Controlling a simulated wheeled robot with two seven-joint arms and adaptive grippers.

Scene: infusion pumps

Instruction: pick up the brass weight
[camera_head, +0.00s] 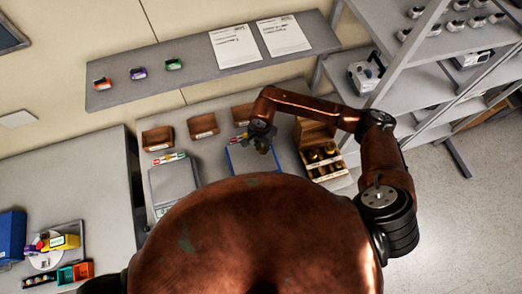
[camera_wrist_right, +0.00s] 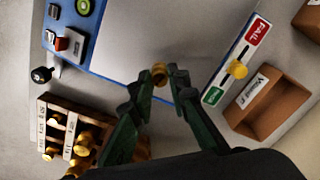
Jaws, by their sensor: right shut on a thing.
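My right gripper (camera_head: 262,137) hangs over the blue-framed board (camera_head: 238,163) on the bench. In the wrist view my right gripper (camera_wrist_right: 158,82) is shut on a small brass weight (camera_wrist_right: 159,72), held between its fingertips. Whether the weight is clear of the surface below cannot be told. Several other brass weights sit in a wooden rack (camera_head: 337,166), right of the gripper in the head view. The rack (camera_wrist_right: 45,128) is at the lower left in the wrist view. My left gripper is not in view.
A FAIL-labelled strip (camera_wrist_right: 237,62) with a yellow knob and an open brown box (camera_wrist_right: 270,108) lie right of the gripper in the wrist view. A grey scale (camera_head: 172,182) stands left of the blue board. A shelf (camera_head: 215,62) runs above the bench.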

